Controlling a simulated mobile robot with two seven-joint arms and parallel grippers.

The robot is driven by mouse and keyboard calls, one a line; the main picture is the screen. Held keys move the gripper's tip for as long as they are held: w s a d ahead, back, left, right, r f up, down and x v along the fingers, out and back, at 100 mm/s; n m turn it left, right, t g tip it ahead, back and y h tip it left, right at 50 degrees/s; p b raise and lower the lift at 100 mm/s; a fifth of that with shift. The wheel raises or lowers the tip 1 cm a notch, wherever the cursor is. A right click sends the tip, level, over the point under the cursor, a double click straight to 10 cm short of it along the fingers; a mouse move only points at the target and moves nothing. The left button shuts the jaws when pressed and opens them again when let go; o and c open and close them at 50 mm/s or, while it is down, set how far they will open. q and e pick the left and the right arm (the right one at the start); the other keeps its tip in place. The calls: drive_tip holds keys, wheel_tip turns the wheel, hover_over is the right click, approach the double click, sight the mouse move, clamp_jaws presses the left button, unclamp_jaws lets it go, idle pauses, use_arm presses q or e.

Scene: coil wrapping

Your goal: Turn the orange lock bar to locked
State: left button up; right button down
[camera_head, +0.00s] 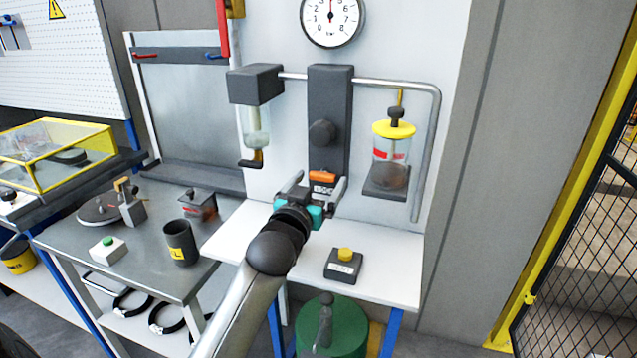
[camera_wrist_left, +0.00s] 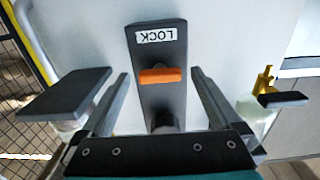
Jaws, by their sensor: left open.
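The orange lock bar (camera_head: 322,176) sits low on the dark upright panel (camera_head: 329,92) on the wall. In the left wrist view the lock bar (camera_wrist_left: 160,76) lies crosswise on the panel, below a white LOCK label (camera_wrist_left: 156,35) that appears upside down. My left gripper (camera_head: 318,190) is open in front of the bar. In the left wrist view its fingers stand on either side of the bar, with a gap at each end and no visible contact. My right gripper is not in view.
A dark round knob (camera_head: 322,133) projects above the bar. A yellow-lidded jar (camera_head: 393,150) stands on a bracket to the right, and a glass cylinder (camera_head: 256,128) hangs to the left. A yellow-button box (camera_head: 343,264) stands on the white shelf (camera_head: 395,282) below.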

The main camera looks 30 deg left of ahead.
use_arm(q)
drive_tip(key=c, duration=1.4)
drive_tip(key=shift+o, duration=0.2)
drive_tip(key=m+p, duration=0.3)
drive_tip(key=shift+r+m, duration=0.1)
drive_tip(key=shift+m, duration=0.2)
drive_tip(key=m+p, duration=0.3)
drive_tip(key=m, duration=0.1)
drive_tip(key=shift+m, duration=0.3)
drive_tip(key=m+p, duration=0.2)
drive_tip(key=m, duration=0.2)
drive_tip(key=shift+m, duration=0.3)
drive_tip(key=m+p, duration=0.1)
drive_tip(key=m, duration=0.3)
drive_tip(key=shift+m, duration=0.7)
